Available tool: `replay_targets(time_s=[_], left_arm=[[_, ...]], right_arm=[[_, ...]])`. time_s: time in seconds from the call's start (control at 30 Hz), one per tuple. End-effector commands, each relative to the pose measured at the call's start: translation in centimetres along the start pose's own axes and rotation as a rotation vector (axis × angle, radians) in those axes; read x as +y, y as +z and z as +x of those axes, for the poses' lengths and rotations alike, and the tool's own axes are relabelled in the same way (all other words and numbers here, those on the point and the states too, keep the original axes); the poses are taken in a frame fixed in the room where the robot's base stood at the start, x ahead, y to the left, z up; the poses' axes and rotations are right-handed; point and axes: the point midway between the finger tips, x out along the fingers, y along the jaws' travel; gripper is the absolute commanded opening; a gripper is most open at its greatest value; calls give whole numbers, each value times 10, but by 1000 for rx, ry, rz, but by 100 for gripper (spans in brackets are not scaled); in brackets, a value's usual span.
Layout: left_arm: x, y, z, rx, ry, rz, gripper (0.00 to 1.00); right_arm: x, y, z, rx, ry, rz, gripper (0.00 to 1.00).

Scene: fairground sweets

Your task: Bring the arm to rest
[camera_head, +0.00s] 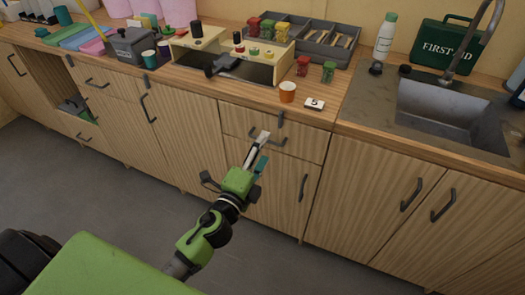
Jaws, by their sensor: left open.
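My left arm (211,228), green and black, reaches up from the bottom of the view. Its left gripper (263,149) is open, with its fingers apart and nothing between them. The gripper shows in front of the wooden drawer front (300,143), below the counter edge. I cannot tell how far it is from the drawer. My right gripper is not in view.
A sink (445,105) is at right. Handles stick out from the cabinets. The grey floor (90,175) is clear.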

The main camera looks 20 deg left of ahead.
Motion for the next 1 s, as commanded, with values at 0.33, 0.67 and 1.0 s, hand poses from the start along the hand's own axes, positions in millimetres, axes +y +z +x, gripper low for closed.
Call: replay_targets(time_s=[0.33, 0.67, 1.0], left_arm=[[0, 0, 0, 0, 0, 0, 61], [102, 7, -9, -33, 195, -153, 61], [340, 15, -116, -244, 663, -568, 61]], right_arm=[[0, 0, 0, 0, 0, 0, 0], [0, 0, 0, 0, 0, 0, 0], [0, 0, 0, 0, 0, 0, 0]])
